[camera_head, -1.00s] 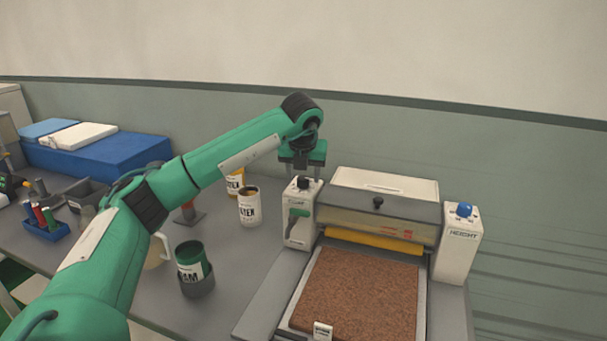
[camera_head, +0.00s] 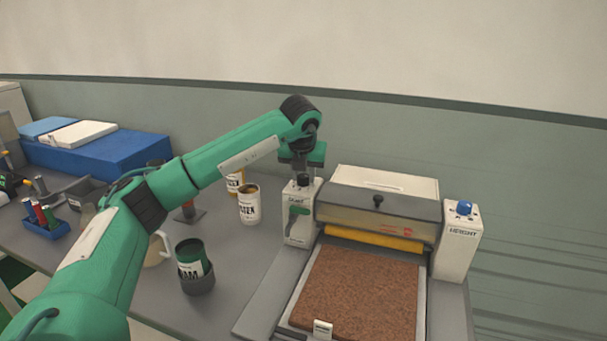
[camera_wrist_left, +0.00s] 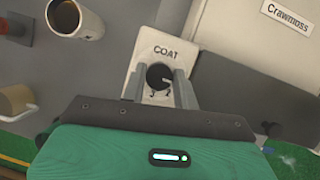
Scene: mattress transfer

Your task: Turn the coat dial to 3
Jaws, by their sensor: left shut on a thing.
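The coat dial is a small black round knob (camera_wrist_left: 159,76) on top of a white post labelled COAT (camera_wrist_left: 148,50). In the head view the knob (camera_head: 304,180) sits on the white post (camera_head: 299,228) at the machine's left side. My left gripper (camera_head: 303,174) comes down on it from above. In the left wrist view the grey fingers of my left gripper (camera_wrist_left: 160,86) stand on both sides of the knob, shut on it. Small digits, including a 2, show below the knob; the pointer's exact setting is too small to tell. My right gripper is out of view.
The machine has a lidded white housing (camera_head: 384,190), a yellow roller (camera_head: 374,238) and a brown bed (camera_head: 358,295). A blue knob (camera_head: 464,208) tops the HEIGHT post (camera_head: 458,250). A white can (camera_head: 249,206) and green can (camera_head: 190,262) stand left of the machine.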

